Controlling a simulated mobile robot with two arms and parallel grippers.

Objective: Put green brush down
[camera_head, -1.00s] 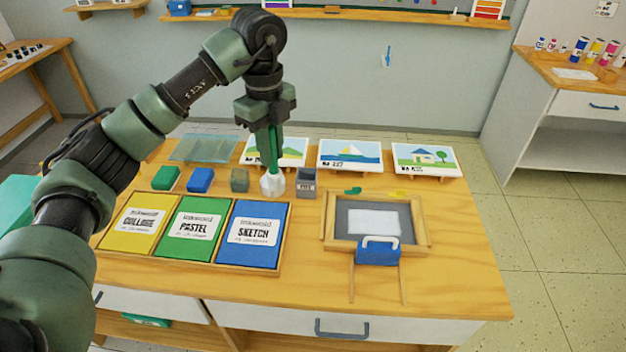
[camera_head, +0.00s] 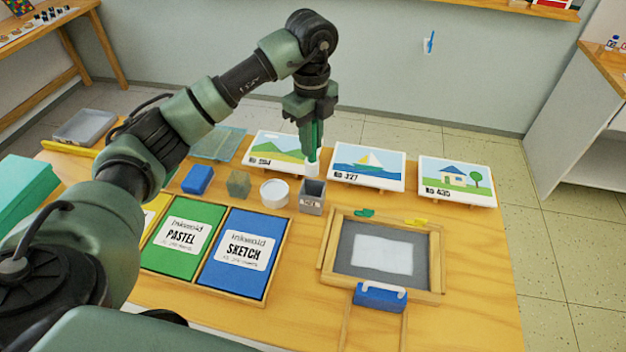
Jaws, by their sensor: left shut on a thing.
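My left gripper (camera_head: 313,122) is shut on the green brush (camera_head: 313,142), which hangs upright with its white tip down. The tip is over or just behind the rim of a small grey cup (camera_head: 312,203) with a label; I cannot tell whether it is inside the opening. A round white pot (camera_head: 274,194) stands just left of the cup. My right gripper is not in view.
Picture cards (camera_head: 368,167) stand behind the cup. A blue block (camera_head: 197,180), green-grey block (camera_head: 238,184) and paper pads (camera_head: 242,252) are to the left.

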